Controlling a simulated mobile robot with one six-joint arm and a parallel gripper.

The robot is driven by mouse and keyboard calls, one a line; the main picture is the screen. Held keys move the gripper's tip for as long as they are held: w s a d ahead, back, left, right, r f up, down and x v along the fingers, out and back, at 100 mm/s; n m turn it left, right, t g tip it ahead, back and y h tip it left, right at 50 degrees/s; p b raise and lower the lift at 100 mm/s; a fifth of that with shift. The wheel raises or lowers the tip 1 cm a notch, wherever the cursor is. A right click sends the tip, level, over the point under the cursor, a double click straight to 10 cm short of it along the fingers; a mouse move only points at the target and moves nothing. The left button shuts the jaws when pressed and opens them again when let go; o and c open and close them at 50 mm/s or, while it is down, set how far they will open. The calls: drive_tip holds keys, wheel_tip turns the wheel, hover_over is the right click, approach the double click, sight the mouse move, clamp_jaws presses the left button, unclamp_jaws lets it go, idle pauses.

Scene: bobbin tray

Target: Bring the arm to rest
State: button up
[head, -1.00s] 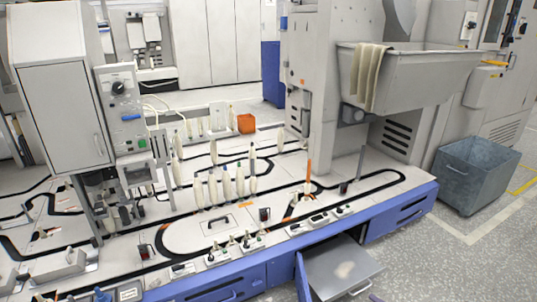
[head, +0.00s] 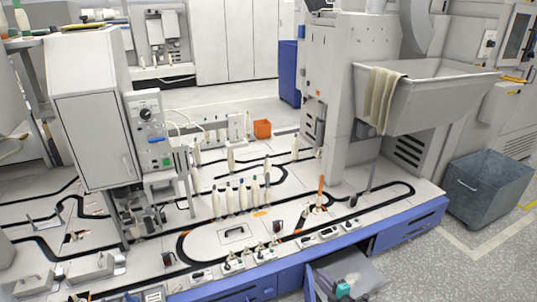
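No other part of my arm is clearly in view. Pale bobbins (head: 242,196) stand upright in a row on the machine's white top (head: 205,240), with more behind them.
The open drawer (head: 372,272) juts from the blue machine front (head: 412,230). A grey bin (head: 490,188) stands on the floor at right. A metal trough (head: 430,100) with draped cloth (head: 383,95) overhangs the right end. An orange box (head: 262,129) sits at the back. Floor at lower right is clear.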

drive_tip(key=s+a+m+g+h+p, duration=0.1)
drive_tip(key=s+m+g, duration=0.5)
drive_tip(key=s, duration=0.7)
drive_tip(key=s+a+r+m+g+h+p, duration=0.1)
drive_tip(key=s+m+g, duration=0.5)
drive_tip(key=s, duration=0.8)
drive_tip(key=s+a+m+g+h+p, duration=0.3)
drive_tip(key=s+m+g+p, duration=0.3)
drive_tip(key=s, duration=0.8)
drive_tip(key=m+g+h, duration=0.1)
drive_tip(key=m, duration=0.1)
drive_tip(key=shift+s+r+m+p, duration=0.2)
drive_tip(key=shift+m+p, duration=0.1)
drive_tip(key=shift+m, duration=0.1)
drive_tip(key=shift+w+a, duration=0.1)
drive_tip(key=shift+a, duration=0.1)
